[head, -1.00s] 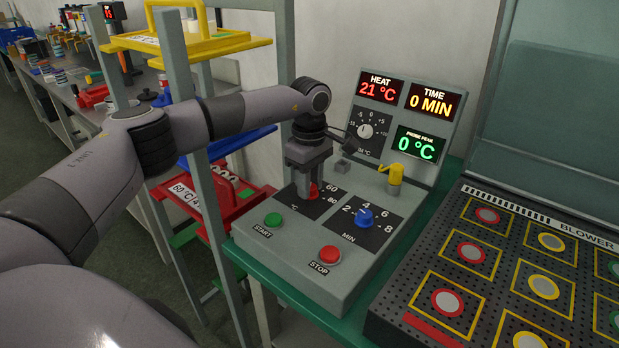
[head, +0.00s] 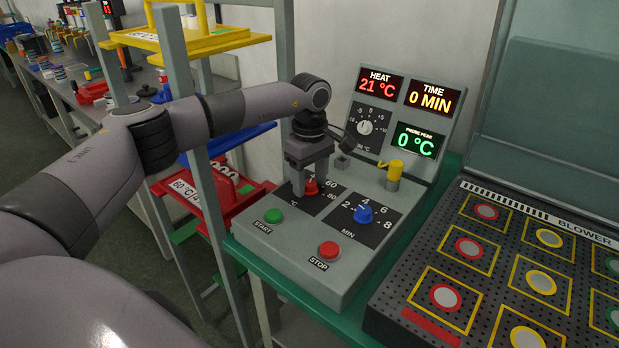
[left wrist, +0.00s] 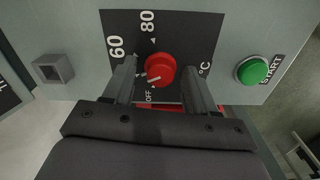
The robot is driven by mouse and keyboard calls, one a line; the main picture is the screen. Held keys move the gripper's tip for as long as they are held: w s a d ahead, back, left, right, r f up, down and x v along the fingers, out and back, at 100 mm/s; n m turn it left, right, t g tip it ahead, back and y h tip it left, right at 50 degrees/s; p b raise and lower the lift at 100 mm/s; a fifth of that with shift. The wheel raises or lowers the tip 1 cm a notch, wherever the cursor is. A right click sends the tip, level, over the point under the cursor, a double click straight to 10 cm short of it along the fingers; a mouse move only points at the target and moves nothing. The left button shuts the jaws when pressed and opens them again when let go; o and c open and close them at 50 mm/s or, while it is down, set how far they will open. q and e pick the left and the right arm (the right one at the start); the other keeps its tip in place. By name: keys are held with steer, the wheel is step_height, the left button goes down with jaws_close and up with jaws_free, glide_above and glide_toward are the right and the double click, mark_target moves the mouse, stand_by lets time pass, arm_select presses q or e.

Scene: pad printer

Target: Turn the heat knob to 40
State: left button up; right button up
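The heat knob (head: 311,187) is red, on a black dial plate marked 60, 80 and °C, on the grey control box (head: 290,240). In the left wrist view the knob (left wrist: 160,69) has its white pointer mark towards OFF. My left gripper (head: 308,185) points down over it. In the left wrist view the fingers of the left gripper (left wrist: 161,75) stand on either side of the knob, with gaps showing, so it is open. The heat display (head: 379,88) reads 21 °C. The 40 mark is not visible. My right gripper is out of view.
Close by are a blue minute knob (head: 363,214), a green START button (head: 273,215), a red STOP button (head: 329,250) and a yellow probe (head: 394,171). A blower tray (head: 456,245) lies right. A rack (head: 180,110) stands left.

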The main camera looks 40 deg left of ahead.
mark_target(310, 183)
arm_select(q)
steer(key=shift+r, duration=3.6)
steer(key=shift+f, duration=0.1)
